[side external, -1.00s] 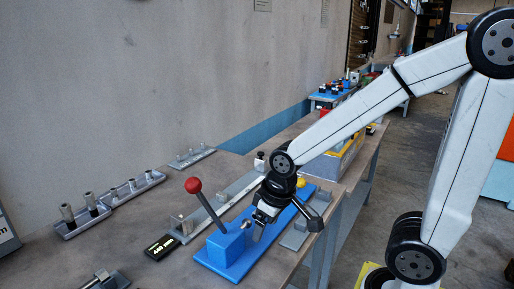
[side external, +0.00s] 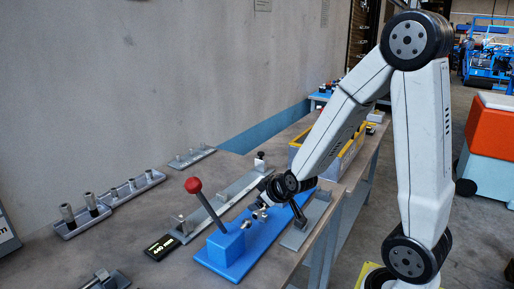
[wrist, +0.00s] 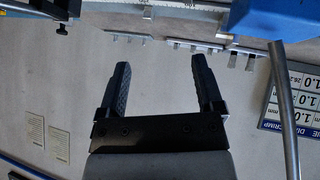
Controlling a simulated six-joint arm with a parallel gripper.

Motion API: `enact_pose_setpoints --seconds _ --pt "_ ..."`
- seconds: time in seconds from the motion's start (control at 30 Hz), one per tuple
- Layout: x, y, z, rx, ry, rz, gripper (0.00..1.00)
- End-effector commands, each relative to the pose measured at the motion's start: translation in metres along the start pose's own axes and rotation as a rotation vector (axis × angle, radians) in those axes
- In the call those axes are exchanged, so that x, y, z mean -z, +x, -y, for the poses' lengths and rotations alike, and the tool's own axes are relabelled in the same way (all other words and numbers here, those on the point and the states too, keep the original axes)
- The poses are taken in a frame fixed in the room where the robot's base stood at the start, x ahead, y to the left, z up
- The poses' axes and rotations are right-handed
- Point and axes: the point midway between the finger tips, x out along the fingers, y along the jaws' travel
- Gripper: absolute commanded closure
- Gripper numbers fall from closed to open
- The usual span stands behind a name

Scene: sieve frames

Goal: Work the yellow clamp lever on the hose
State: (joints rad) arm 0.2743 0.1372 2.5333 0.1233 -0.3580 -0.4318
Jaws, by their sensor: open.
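No yellow clamp lever and no hose can be made out in the side view now. A blue fixture (side external: 225,248) stands on the bench, with a raised block and a metal lever tipped by a red knob (side external: 193,185). My gripper (side external: 254,204) is low over the fixture's long base, just to the right of the lever, and hides part of it. In the wrist view my gripper (wrist: 160,62) is open with nothing between its fingers. A blue block (wrist: 270,18) and a metal rod (wrist: 285,110) lie to the right of the fingers there.
A small black display (side external: 161,247) lies left of the fixture. Behind it is a long grey rail (side external: 222,198). Grey trays with metal posts (side external: 135,188) stand by the wall. A yellow-edged crate (side external: 350,150) stands farther back.

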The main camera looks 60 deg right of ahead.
Motion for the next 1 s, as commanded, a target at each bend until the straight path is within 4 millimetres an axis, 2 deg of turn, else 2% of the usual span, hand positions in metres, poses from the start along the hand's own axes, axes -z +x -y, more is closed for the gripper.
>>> enact_pose_setpoints --seconds 0.2,0.37,0.7,0.9,1.0 --pt "-0.005 0.012 -0.043 -0.168 -0.048 -0.109 0.15" --pt "-0.011 0.014 -0.074 -0.308 -0.097 -0.173 0.15" --pt "-0.032 -0.002 -0.137 -0.644 -0.235 -0.247 0.15" --pt "-0.050 -0.022 -0.167 -0.856 -0.337 -0.248 0.15" --pt "-0.061 -0.011 -0.163 -0.861 -0.346 -0.248 0.15"
